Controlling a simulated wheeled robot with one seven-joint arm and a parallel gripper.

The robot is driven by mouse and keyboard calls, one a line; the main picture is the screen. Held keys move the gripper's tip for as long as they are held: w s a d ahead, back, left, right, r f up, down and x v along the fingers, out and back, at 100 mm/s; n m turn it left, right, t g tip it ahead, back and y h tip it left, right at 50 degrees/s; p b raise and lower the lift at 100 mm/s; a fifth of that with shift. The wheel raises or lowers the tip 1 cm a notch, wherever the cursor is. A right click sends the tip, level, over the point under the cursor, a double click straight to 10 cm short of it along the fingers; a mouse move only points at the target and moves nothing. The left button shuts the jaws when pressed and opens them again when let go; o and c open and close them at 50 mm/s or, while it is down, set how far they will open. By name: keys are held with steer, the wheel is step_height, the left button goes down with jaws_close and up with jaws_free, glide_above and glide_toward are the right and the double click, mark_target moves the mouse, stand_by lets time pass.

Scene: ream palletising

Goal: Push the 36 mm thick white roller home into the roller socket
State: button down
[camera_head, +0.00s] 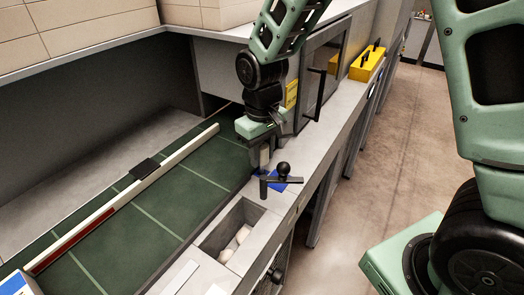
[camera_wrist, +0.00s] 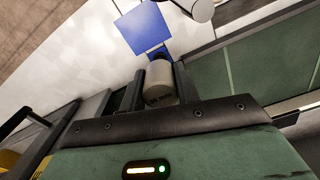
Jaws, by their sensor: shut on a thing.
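My gripper (camera_head: 262,157) is over the counter, pointing down, beside the black ball-topped handle. In the wrist view its two dark fingers are shut on a pale roller (camera_wrist: 159,80), one finger on each side. The roller's end with dark marks faces the camera; its far end is hidden. A blue square (camera_wrist: 143,29) lies on the counter beyond the roller, and part of it shows beside the handle in the head view (camera_head: 275,182). I cannot make out the roller socket, nor whether the roller touches anything.
A black ball-topped handle (camera_head: 283,169) stands close to my gripper. An open grey bin (camera_head: 211,243) with pale pieces inside is nearer. A green belt (camera_head: 150,222) with a pale rail runs on the left. A yellow box (camera_head: 367,64) stands farther along the counter.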

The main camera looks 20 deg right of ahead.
mark_target(261, 164)
steer(key=shift+f+b, duration=1.35)
steer(key=shift+f, duration=0.6)
steer(key=c, duration=0.9)
jaws_free()
steer(key=shift+c, duration=0.2)
steer(key=shift+a, duration=0.1)
